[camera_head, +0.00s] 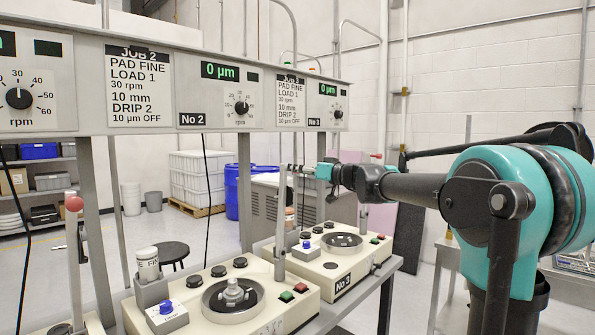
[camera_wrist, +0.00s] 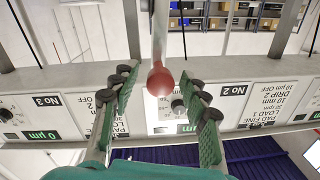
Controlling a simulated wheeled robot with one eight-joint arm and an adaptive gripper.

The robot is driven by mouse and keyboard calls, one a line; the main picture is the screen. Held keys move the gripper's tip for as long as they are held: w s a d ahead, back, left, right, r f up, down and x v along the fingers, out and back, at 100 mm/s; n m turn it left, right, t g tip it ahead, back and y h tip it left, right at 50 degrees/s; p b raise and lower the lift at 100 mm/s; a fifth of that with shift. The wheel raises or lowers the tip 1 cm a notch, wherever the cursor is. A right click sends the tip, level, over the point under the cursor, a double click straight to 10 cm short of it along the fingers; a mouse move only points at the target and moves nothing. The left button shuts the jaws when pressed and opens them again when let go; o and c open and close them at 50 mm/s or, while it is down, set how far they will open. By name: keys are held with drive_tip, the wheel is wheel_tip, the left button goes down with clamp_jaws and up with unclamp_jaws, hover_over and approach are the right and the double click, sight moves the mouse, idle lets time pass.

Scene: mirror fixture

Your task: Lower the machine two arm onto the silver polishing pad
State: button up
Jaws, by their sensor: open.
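The machine two arm (camera_head: 281,215) is a grey rod standing upright at the back right of the machine two body. In the wrist view, a grey rod (camera_wrist: 159,35) ends in a red ball (camera_wrist: 160,81) between the green fingers. My gripper (camera_wrist: 163,88) is open around the ball, with a gap on each side. In the head view, my gripper (camera_head: 303,171) is at the top of the rod, and its fingertips are too small to tell contact. The round polishing pad (camera_head: 211,301) is dark inside a silver rim, with a silver piece (camera_head: 233,290) on it.
A control panel (camera_head: 190,121) runs above the machines, close behind the gripper. Machine three (camera_head: 330,266) stands to the right. Another red-knobbed rod (camera_head: 74,204) stands at far left. A white bottle (camera_head: 147,264) and a blue-knobbed box (camera_head: 166,314) sit left of the pad.

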clamp_jaws()
idle(0.4)
